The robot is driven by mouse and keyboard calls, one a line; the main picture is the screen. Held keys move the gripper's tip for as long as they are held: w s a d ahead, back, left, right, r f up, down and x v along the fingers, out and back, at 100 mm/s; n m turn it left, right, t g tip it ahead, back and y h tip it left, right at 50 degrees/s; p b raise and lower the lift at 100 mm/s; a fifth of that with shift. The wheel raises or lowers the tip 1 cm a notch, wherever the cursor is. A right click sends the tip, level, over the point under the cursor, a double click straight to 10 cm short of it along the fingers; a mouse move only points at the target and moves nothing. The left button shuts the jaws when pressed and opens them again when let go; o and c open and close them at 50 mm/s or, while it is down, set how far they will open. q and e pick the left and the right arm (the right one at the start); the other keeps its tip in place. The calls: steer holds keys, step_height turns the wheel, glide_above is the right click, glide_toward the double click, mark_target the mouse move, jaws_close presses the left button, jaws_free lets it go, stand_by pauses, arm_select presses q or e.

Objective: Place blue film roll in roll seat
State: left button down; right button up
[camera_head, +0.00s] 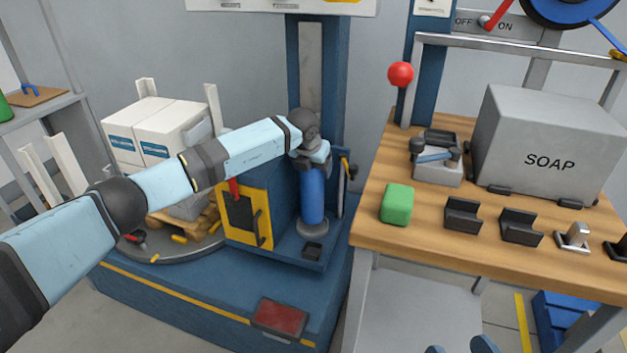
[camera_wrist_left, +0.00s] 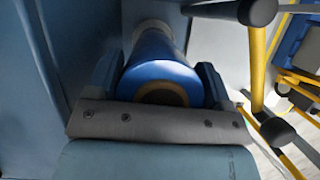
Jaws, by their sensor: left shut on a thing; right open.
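The blue film roll (camera_head: 313,196) is upright at the machine's dark blue carriage, and my left gripper (camera_head: 312,158) is shut on its upper end. The left wrist view shows the roll's blue end with a brown core (camera_wrist_left: 163,88) between the two fingers. A round grey roll seat (camera_head: 312,229) is directly below the roll in the head view. I cannot tell whether the roll's lower end touches it. The tips of my right gripper (camera_head: 460,348) show at the bottom edge, apart and empty.
A yellow-framed door (camera_head: 262,216) stands left of the roll, and the mast (camera_head: 318,80) rises behind. White boxes (camera_head: 150,130) sit on a pallet. The wooden bench (camera_head: 375,232) at right holds a green block (camera_head: 396,204), black holders and a SOAP box (camera_head: 548,135).

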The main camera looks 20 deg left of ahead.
arm_select(q)
steer(key=shift+f+b, duration=0.3)
steer(key=shift+f, duration=1.25)
arm_select(e)
steer(key=shift+a+f+g, duration=0.1)
steer(key=shift+f+g, duration=0.2)
steer(key=shift+f, duration=0.5)
arm_select(q)
steer(key=shift+f, duration=0.1)
jaws_free()
steer(key=p+v, duration=0.3)
steer(key=v, duration=0.8)
steer(key=shift+p, duration=0.3)
steer(key=shift+s+r, duration=0.25)
steer(key=shift+r, duration=0.25)
arm_select(e)
steer(key=r, duration=0.2)
steer(key=r+t, duration=0.2)
steer(key=r, duration=0.1)
steer(key=shift+d+r, duration=0.25)
steer(key=shift+r, duration=0.1)
steer(key=shift+s, duration=0.1)
